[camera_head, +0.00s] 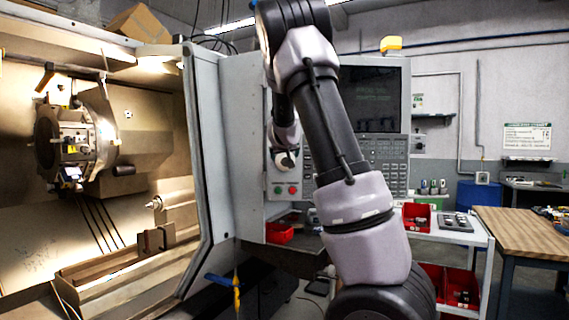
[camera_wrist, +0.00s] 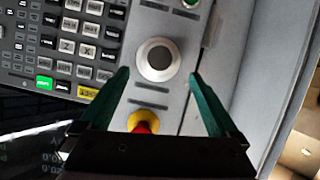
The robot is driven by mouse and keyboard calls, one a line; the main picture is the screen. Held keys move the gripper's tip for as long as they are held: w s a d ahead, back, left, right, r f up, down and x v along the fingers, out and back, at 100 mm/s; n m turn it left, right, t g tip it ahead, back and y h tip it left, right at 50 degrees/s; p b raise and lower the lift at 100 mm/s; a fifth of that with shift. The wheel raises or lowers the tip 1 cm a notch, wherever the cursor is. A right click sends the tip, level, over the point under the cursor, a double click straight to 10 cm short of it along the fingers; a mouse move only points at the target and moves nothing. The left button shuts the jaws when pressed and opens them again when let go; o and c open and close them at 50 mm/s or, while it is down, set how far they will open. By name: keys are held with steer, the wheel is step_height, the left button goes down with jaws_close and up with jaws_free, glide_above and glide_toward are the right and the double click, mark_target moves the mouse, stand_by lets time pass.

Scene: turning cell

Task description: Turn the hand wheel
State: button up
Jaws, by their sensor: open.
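The fingertips lie to the left and right of the wheel's lower part in the picture. I cannot tell how far they are above the panel, and no contact shows. In the head view my arm reaches to the machine's control panel (camera_head: 385,165), and the fingers and the wheel cannot be made out there.
A yellow and red emergency stop (camera_wrist: 145,121) sits close below the wheel, between my fingers. Keypad keys (camera_wrist: 70,35) lie to the left. The lathe's open chamber (camera_head: 150,110) is at left. A white cart with red bins (camera_head: 418,217) and a wooden workbench (camera_head: 520,228) stand right.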

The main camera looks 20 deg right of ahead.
steer(key=shift+x, duration=4)
steer(key=c, duration=1.1)
steer(key=shift+d+m, duration=0.1)
steer(key=shift+m, duration=0.2)
steer(key=shift+d+m+y, duration=0.1)
steer(key=shift+m+y, duration=0.6)
steer(key=shift+f+m+t+y, duration=0.1)
steer(key=shift+m+t+y, duration=0.55)
steer(key=shift+m, duration=0.55)
